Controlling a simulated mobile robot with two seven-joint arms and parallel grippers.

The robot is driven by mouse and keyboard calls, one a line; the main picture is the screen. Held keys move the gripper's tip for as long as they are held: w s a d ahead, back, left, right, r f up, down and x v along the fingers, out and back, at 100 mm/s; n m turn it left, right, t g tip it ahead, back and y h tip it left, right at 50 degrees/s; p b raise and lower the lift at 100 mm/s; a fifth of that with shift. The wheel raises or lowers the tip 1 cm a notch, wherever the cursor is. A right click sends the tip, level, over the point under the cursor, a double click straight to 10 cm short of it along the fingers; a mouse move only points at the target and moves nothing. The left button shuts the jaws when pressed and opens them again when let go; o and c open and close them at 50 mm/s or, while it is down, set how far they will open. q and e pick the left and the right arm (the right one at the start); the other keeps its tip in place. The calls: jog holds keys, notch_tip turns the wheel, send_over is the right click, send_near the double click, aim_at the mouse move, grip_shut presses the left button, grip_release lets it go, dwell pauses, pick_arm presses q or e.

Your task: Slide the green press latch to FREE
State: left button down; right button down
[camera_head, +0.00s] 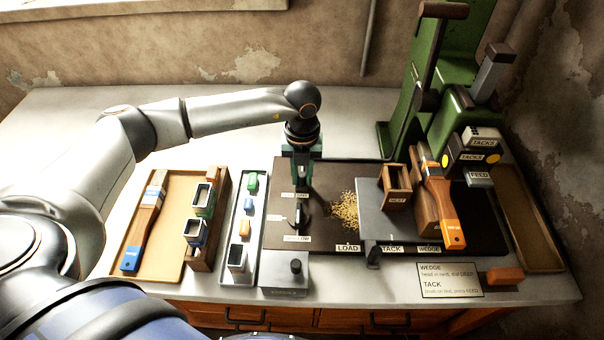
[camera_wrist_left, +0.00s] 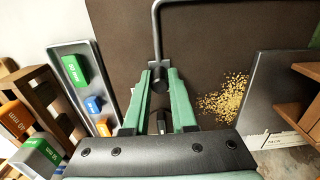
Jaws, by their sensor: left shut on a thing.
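My left gripper (camera_head: 304,212) reaches down over the dark board left of centre. In the left wrist view its green fingers (camera_wrist_left: 160,76) are shut on a dark round knob (camera_wrist_left: 153,83) at the end of a bent grey rod (camera_wrist_left: 155,40). The head view shows this grip only small and dark, beside small label plates. The green press (camera_head: 410,105) stands at the back right, apart from this gripper, with two levers. I cannot make out a separate green latch or the word FREE. My right gripper is not in view.
Left of the board are a narrow tray (camera_head: 237,277) with coloured blocks, a wooden rack (camera_head: 199,262) of cups and a tan tray (camera_head: 170,269) with a brush. Yellow tacks (camera_head: 344,210) lie right of the gripper.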

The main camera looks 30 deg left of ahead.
pick_arm(q)
jog(key=shift+a, duration=0.1)
jog(key=shift+s+a+p, duration=0.15)
jog(key=shift+s+a, duration=0.2)
jog(key=shift+a, duration=0.3)
jog(key=shift+s+a+p, duration=0.15)
jog(key=shift+s+a, duration=0.15)
jog(key=shift+a, duration=0.3)
jog(key=shift+c, duration=0.4)
grip_release()
notch_tip(320, 180, up, 8)
jog(key=p, duration=0.6)
